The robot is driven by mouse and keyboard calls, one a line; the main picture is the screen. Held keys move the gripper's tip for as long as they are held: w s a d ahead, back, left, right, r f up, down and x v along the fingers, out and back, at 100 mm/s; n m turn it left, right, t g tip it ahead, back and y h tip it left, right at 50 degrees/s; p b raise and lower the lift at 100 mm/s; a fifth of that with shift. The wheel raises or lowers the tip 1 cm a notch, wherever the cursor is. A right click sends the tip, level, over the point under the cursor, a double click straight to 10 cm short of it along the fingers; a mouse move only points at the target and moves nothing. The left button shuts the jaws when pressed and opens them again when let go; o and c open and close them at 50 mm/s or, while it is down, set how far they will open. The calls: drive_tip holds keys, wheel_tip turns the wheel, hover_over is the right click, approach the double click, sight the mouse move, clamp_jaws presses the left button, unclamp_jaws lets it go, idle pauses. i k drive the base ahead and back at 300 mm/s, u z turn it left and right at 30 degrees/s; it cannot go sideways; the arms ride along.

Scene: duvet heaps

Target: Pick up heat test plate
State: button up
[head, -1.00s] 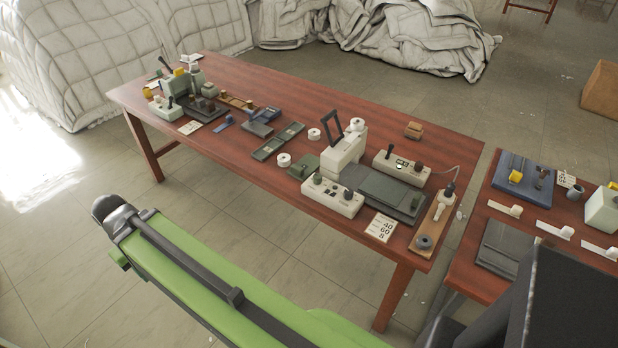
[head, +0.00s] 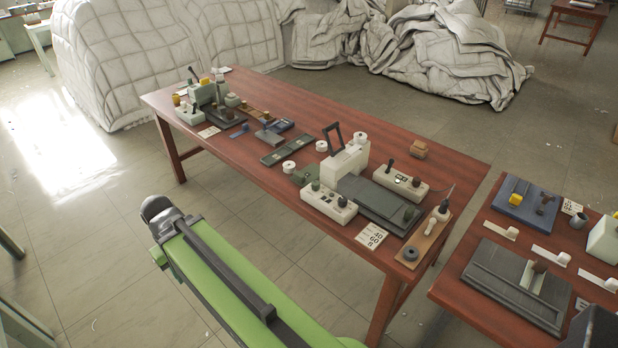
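No object is clearly marked as the heat test plate. One dark, flat, greyish-green plate (head: 372,200) lies on the long reddish table, beside a white press-like device (head: 345,165). Another dark flat plate (head: 505,280) lies on the right-hand table, with a small pale piece standing on it. I cannot tell which of them is the task's plate. My green arm link (head: 235,275) reaches up from the bottom edge, left of the long table and apart from the plates. Its dark end (head: 160,212) shows no fingers. My gripper is not visible.
The long table (head: 290,110) also holds white control boxes (head: 328,203), a number card (head: 371,236) and a wooden strip (head: 425,243). A narrow gap separates it from the right-hand table (head: 455,280). White quilted heaps (head: 440,50) lie behind. The floor at left is mostly clear.

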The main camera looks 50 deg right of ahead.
sight(303, 176)
drive_tip(key=z, duration=0.05)
drive_tip(key=i, duration=0.9)
drive_tip(key=u, duration=0.05)
